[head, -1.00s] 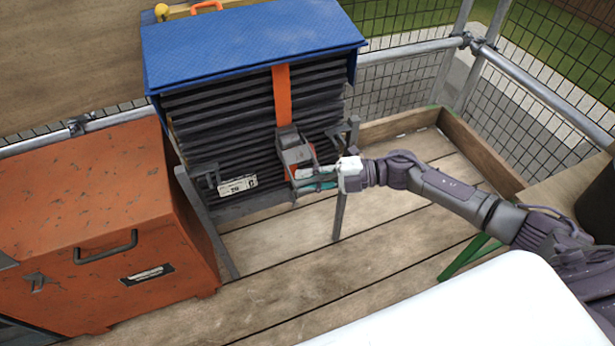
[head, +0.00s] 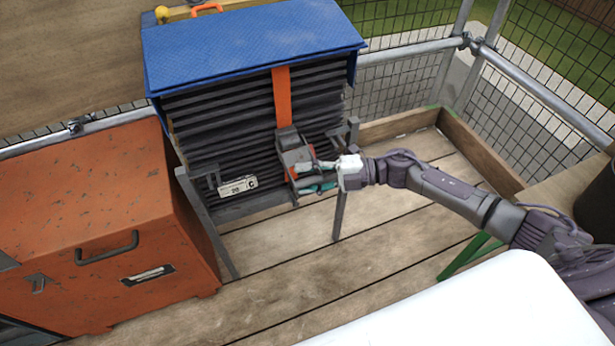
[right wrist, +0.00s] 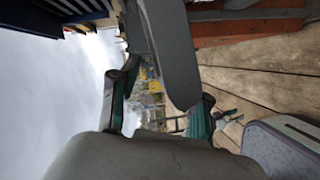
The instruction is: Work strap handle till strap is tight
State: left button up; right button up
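The orange strap (head: 282,97) runs down the front of a stack of dark tiles (head: 225,118) from under a blue cover (head: 250,42). At its lower end is a grey and red ratchet (head: 294,152), with its handle standing out from the stack. My right gripper (head: 312,177) is at the right side of the handle, its two teal fingers spread apart. In the right wrist view the fingers (right wrist: 160,110) also stand apart, with a grey bar (right wrist: 170,50), apparently the handle, reaching in near the right one. Contact is unclear. My left gripper is out of view.
An orange-red metal box (head: 90,220) stands left of the stack. A grey metal stand with upright legs (head: 341,210) frames the stack. A labelled plate (head: 238,186) is low on its front. Wooden decking (head: 290,270) is clear in front; mesh railing (head: 410,85) is behind.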

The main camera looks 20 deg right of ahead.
jog(key=v, duration=1.2)
dwell(0.3)
